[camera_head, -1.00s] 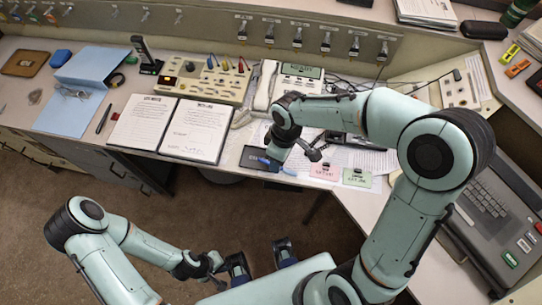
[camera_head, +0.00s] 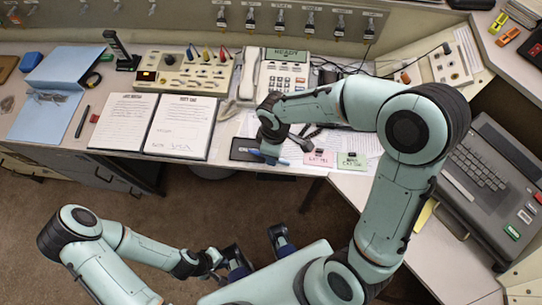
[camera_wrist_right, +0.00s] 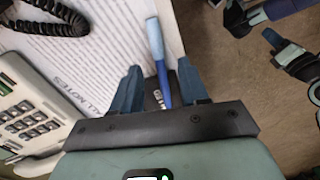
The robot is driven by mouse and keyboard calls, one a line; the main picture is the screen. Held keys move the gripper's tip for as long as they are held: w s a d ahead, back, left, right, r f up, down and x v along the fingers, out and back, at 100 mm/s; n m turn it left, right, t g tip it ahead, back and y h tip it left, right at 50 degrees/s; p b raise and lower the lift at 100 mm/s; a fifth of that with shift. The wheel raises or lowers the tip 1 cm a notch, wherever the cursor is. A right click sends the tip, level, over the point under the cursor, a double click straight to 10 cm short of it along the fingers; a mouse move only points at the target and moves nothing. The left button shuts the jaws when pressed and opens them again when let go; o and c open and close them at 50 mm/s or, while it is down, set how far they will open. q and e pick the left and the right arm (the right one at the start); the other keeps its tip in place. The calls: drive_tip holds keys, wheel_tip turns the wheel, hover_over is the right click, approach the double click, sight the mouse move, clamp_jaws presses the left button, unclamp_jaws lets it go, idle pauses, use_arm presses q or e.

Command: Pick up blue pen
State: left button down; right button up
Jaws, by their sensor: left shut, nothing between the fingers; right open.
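The blue pen (camera_wrist_right: 156,45) has a lighter blue end and a darker blue barrel. In the right wrist view it runs lengthwise between the fingers of my right gripper (camera_wrist_right: 161,82), which is open around it. In the head view the pen (camera_head: 284,162) lies at the front edge of the desk, partly hidden by my right gripper (camera_head: 269,157). I cannot tell whether a finger touches it. My left gripper (camera_head: 213,261) is shut and empty, low over the floor, away from the desk; its fingertips are hard to make out.
A black pad (camera_head: 242,150) and papers (camera_wrist_right: 112,35) lie around the pen. A pink card (camera_head: 319,158) and a green card (camera_head: 351,161) are close on the right. An open binder (camera_head: 184,128) lies left, a telephone (camera_head: 282,75) behind, a keyboard console (camera_head: 480,165) right.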

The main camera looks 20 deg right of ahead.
wheel_tip(320, 180, down, 3)
drive_tip(key=shift+r, duration=0.15)
clamp_jaws()
drive_tip(key=shift+r, duration=0.1)
